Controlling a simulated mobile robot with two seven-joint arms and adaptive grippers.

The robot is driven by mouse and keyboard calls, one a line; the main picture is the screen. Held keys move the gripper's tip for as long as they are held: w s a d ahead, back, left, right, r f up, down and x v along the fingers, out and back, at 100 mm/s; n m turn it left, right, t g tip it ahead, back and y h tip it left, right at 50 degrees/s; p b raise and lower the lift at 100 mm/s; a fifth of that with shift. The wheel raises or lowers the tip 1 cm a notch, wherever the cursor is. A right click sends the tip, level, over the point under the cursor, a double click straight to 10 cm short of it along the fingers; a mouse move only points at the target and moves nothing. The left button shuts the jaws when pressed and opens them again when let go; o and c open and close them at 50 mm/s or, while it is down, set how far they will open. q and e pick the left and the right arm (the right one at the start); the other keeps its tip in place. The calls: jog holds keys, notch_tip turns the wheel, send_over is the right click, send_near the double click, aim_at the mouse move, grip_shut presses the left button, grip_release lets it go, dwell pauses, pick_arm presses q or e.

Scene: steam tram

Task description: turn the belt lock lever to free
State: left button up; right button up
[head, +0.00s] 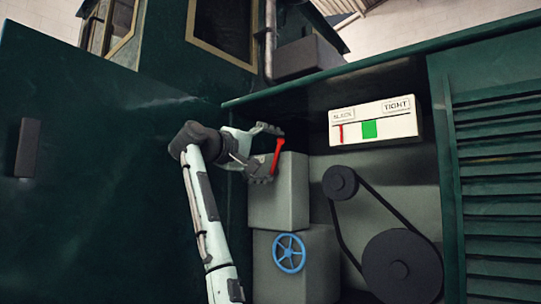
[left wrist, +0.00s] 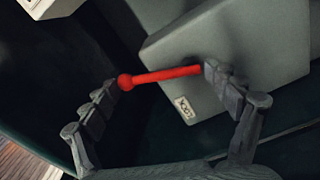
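The lock lever is a thin red bar with a ball knob (head: 277,155), at the upper left edge of a grey box (head: 278,205). It stands near upright, slightly tilted, in the head view. My left gripper (head: 269,153) is open, with its fingers above and below the lever. In the left wrist view the lever (left wrist: 163,75) spans the gap between the spread fingers (left wrist: 164,78). The knob is close to one fingertip and the other end is by the opposite finger; I cannot tell whether they touch. My right gripper is not in view.
A white SLACK/TIGHT gauge (head: 374,123) has a red pointer left of its green patch. A belt with black pulleys (head: 401,265) is at right. A small plate (left wrist: 185,108) on the box has lettering too small to read surely.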

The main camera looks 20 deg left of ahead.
pick_arm(q)
jog(key=shift+o, duration=1.3)
jog(key=shift+w+f, duration=0.3)
jog(key=shift+f, duration=0.05)
jog(key=shift+s+r, duration=0.1)
jog(key=shift+r, duration=0.05)
jog(key=shift+s, duration=0.1)
jog(key=v, duration=1.1)
jog(key=shift+s, duration=0.35)
jog(key=shift+a, duration=0.15)
